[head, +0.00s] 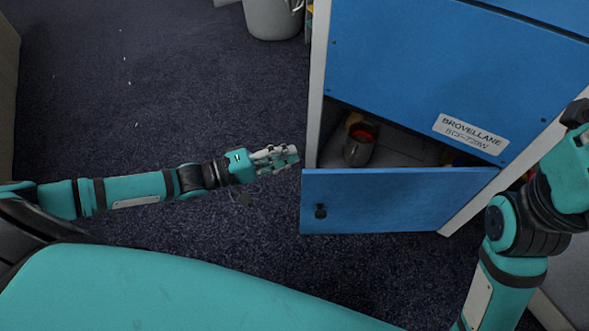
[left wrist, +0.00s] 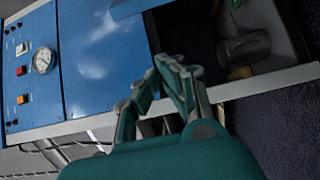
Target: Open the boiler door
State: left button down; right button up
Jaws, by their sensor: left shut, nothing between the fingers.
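The boiler is a blue cabinet (head: 440,70) with a pale frame and a label reading BROVELLANE. Its lower blue door (head: 400,200) stands open, swung outward, with a small black knob (head: 320,211) near its left end. Behind it the dark compartment shows. My left gripper (head: 293,155) is shut and empty, just left of the door's free edge and the compartment opening; I cannot tell whether it touches the door. In the left wrist view the gripper (left wrist: 168,64) is in front of the opening and the blue panel (left wrist: 100,60). My right arm shows at the right, its gripper out of frame.
A grey mug-like container (head: 359,146) with red inside stands in the compartment. A grey bucket (head: 273,17) stands on the carpet at the back. Dark carpet left of the boiler is mostly clear.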

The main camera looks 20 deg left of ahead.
pick_arm(q)
jog(key=shift+s+d+b, duration=0.85)
jog(key=shift+s+d, duration=0.35)
jog(key=shift+d, duration=0.3)
